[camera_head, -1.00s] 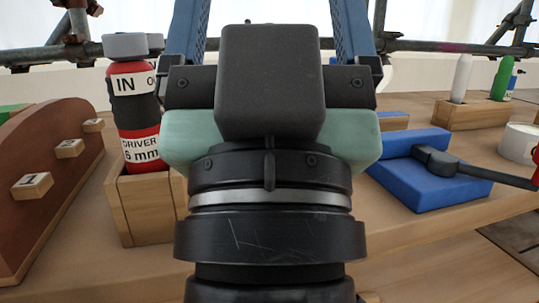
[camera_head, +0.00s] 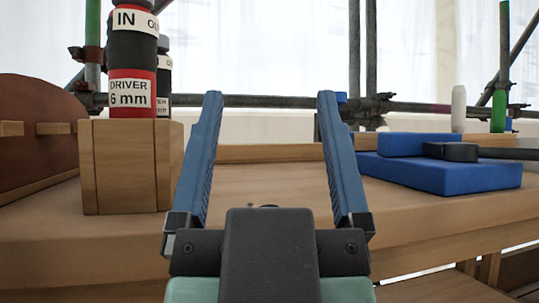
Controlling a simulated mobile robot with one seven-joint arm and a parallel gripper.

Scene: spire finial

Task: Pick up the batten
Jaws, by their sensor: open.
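My gripper (camera_head: 270,97) is in the middle of the view, with its two blue fingers wide apart and nothing between them. It stands in front of the workbench (camera_head: 265,188), fingers pointing away from the camera and up in the picture. A low, long wooden piece (camera_head: 270,153) lies across the back of the bench, seen through the gap between the fingers. It may be the batten, but I cannot tell for sure.
At left, a wooden box (camera_head: 125,165) holds a red and black driver (camera_head: 132,85), with another behind it. A brown curved board (camera_head: 35,125) with small blocks stands far left. At right lies a blue block (camera_head: 440,175) with a dark tool (camera_head: 450,151). White and green sticks stand behind.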

